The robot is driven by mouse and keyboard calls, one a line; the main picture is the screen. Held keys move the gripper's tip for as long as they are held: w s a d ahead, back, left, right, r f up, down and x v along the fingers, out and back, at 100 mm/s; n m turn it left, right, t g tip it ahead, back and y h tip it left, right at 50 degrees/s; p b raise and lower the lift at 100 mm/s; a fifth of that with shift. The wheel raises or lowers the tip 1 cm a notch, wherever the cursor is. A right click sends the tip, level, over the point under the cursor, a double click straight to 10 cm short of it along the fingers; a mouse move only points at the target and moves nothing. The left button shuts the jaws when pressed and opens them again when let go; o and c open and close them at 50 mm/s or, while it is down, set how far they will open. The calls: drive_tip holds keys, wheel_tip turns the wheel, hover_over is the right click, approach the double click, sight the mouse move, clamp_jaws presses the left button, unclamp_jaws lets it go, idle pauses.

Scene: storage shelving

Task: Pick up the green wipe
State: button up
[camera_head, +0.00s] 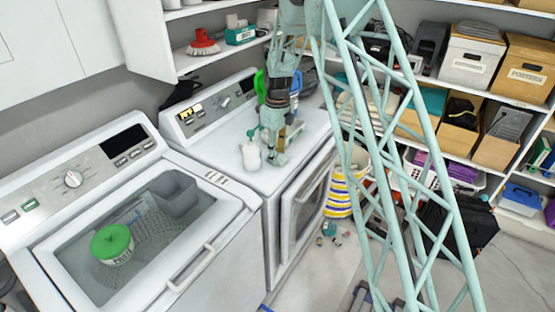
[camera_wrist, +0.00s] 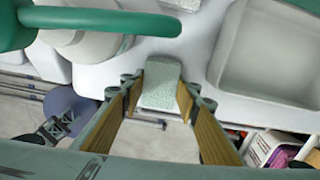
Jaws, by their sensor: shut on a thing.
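The green wipe (camera_wrist: 161,86) is a small pale green, speckled, flat piece in the wrist view. It lies between the fingertips of my gripper (camera_wrist: 162,100), which is shut on it. The pads on both fingers are yellow-brown, and the wipe extends beyond their tips. In the head view my gripper (camera_head: 273,152) is over the front part of the right-hand white machine top (camera_head: 225,168). I cannot make out the wipe in that view.
A white bottle (camera_head: 252,156) stands just left of my gripper. A grey-white bin (camera_wrist: 270,50) is at the right. A striped basket (camera_head: 345,190) stands on the floor.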

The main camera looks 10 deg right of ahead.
drive_tip(key=shift+r, duration=0.1)
drive_tip(key=shift+r, duration=1.6)
drive_tip(key=shift+s+r, duration=0.1)
drive_tip(key=shift+s, duration=0.1)
drive_tip(key=s+a+r+b, duration=0.1)
drive_tip(key=s+a, duration=0.1)
drive_tip(key=s, duration=1.3)
drive_tip(key=shift+s+a+r, duration=0.2)
drive_tip(key=shift+s+a, duration=0.05)
